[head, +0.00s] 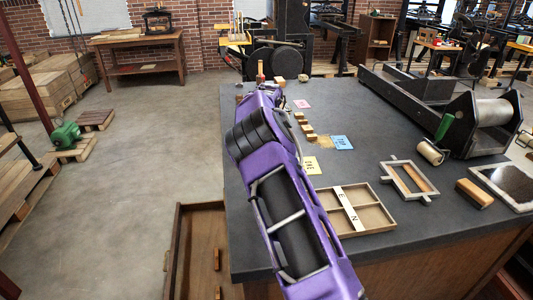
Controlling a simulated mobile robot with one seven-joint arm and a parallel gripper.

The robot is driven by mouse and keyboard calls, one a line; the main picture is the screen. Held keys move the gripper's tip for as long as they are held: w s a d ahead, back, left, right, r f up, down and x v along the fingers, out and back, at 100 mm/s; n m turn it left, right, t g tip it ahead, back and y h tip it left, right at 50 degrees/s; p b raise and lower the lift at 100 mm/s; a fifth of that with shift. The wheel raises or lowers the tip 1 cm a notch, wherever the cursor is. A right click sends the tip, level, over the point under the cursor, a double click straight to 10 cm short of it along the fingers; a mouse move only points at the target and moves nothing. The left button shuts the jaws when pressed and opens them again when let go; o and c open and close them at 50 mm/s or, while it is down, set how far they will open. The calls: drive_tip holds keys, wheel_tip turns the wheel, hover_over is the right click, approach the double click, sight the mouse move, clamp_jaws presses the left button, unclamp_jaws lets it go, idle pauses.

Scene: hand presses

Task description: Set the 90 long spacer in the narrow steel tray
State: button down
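Several small pale wooden blocks (308,130) lie in a stepped row on the dark bench top, right of my arm. They may be spacers, but I cannot read a marking for 90 on any of them. I cannot make out a narrow steel tray for certain. A grey rectangular frame (389,173) with a wooden strip (416,178) inside lies at the right of the bench. My purple arm reaches forward over the left part of the bench, and its far end hides my gripper and whatever is under it.
Pink (302,104), blue (342,142) and yellow (312,166) cards lie near the blocks. A divided wooden case (378,217) sits in front. A black press bed with a roller (492,112) fills the back right. An open drawer (192,222) juts out at left.

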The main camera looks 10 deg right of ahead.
drive_tip(key=shift+f, duration=0.25)
drive_tip(key=c, duration=0.8)
unclamp_jaws()
drive_tip(key=shift+f, duration=0.15)
drive_tip(key=r, duration=0.4)
drive_tip(key=s+r, duration=0.1)
drive_tip(key=r, duration=0.3)
drive_tip(key=s+r, duration=0.1)
drive_tip(key=r, duration=0.3)
drive_tip(key=shift+s+r, duration=0.1)
drive_tip(key=shift+s, duration=0.1)
